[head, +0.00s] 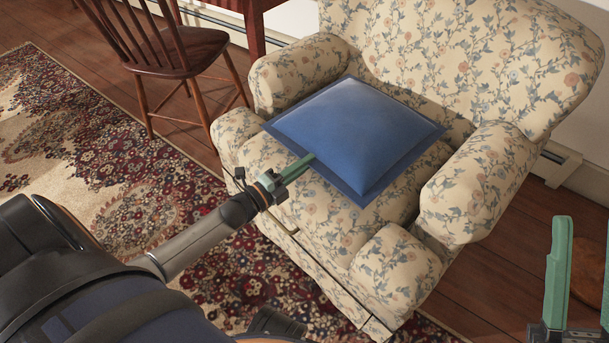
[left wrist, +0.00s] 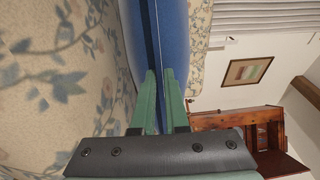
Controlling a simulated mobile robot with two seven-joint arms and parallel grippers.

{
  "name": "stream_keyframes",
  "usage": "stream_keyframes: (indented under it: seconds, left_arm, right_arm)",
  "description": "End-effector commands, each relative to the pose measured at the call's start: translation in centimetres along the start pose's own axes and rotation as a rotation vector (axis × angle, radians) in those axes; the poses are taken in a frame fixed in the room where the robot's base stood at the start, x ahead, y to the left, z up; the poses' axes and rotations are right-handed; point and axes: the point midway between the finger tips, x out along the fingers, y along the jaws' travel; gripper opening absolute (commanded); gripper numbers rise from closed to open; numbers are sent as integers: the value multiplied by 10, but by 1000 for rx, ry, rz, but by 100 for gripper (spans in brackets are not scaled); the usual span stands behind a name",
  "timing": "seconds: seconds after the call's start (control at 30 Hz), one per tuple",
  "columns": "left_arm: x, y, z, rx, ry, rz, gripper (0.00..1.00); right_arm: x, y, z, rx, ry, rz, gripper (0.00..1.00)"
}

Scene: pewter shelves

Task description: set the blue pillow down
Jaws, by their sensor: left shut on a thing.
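The blue pillow (head: 351,129) is square with a darker flat border. It lies roughly level over the seat of the floral armchair (head: 460,60), between the two armrests. My left gripper (head: 303,164) is shut on the pillow's near left edge. In the left wrist view, the green fingers (left wrist: 160,100) pinch the border of the pillow (left wrist: 170,35). I cannot tell whether the pillow touches the seat beneath it.
A dark wooden chair (head: 180,50) stands on the floor at the upper left. A patterned rug (head: 100,140) covers the floor at left and under the armchair's front. The armchair's right armrest (head: 480,180) lies between the pillow and my right gripper.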

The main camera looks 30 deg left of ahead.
Motion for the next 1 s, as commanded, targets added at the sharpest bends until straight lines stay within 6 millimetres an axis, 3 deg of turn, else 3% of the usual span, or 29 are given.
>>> stream_keyframes:
  seconds: [0.13,0.57,0.6,0.73,1.0]
  left_arm:
    - [-1,26,0,-1,1,-6,0]
    - [-2,31,0,0,1,-8,0]
    - [-3,34,0,-1,0,0,13]
    - [-3,34,0,-1,0,1,26]
    - [-3,32,0,0,0,1,26]
  right_arm:
    - [-11,-7,13,-11,-8,-3,40]
    - [-13,-8,16,-10,-14,4,40]
    - [-13,-8,16,-11,-15,3,40]
    - [-12,-8,16,-10,-14,3,40]
    - [-11,-7,14,-10,-13,3,40]
